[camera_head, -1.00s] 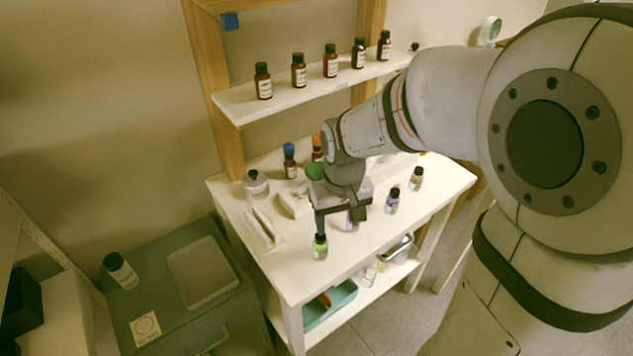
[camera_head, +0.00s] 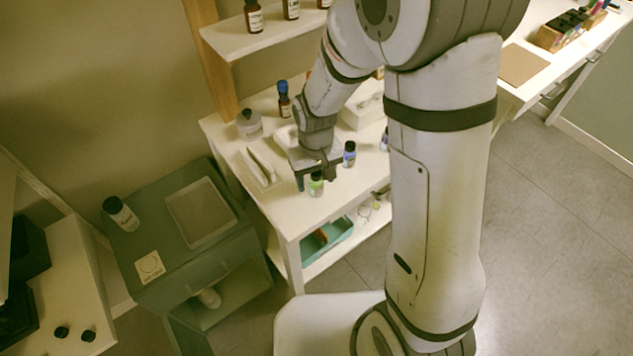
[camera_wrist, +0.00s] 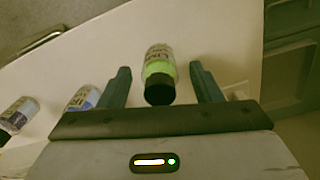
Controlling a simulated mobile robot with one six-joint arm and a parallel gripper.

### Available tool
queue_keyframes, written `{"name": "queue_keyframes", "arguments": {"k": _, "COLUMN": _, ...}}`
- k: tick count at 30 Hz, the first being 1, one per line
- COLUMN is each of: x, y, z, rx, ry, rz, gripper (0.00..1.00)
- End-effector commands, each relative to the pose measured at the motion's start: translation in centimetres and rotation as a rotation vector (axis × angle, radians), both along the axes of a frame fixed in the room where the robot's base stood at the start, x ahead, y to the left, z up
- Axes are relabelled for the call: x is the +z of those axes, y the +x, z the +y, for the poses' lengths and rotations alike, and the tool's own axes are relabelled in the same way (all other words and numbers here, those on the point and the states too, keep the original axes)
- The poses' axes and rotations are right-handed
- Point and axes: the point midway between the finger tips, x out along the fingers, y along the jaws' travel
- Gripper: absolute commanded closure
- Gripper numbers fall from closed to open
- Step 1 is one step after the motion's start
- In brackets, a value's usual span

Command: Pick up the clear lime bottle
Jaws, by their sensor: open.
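The clear lime bottle (camera_head: 316,184), with bright green contents, a white label and a black cap, stands near the front edge of the white table. In the wrist view the lime bottle (camera_wrist: 159,68) shows between the two fingers, cap toward me, with a gap on each side. My gripper (camera_head: 316,181) is open around or just above the bottle in the head view, and one finger partly covers its upper part. In the wrist view my gripper (camera_wrist: 160,84) is open and empty. I cannot tell how far down the fingers reach.
A blue-labelled bottle (camera_head: 349,154) stands just right of the gripper, and a blue-capped brown bottle (camera_head: 284,101) is behind. The shelf (camera_head: 262,42) holds brown bottles. A green cabinet (camera_head: 155,225) is at left.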

Motion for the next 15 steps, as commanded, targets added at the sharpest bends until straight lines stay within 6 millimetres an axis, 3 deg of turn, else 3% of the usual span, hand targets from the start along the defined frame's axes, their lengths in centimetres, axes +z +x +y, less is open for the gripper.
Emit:
{"name": "queue_keyframes", "arguments": {"k": 5, "x": 0.00, "y": 0.00, "z": 0.01, "rx": 0.000, "ry": 0.000, "rz": 0.000, "gripper": 0.42}}
{"name": "queue_keyframes", "arguments": {"k": 15, "x": 0.01, "y": -0.01, "z": 0.04, "rx": 0.001, "ry": 0.000, "rz": 0.000, "gripper": 0.69}}
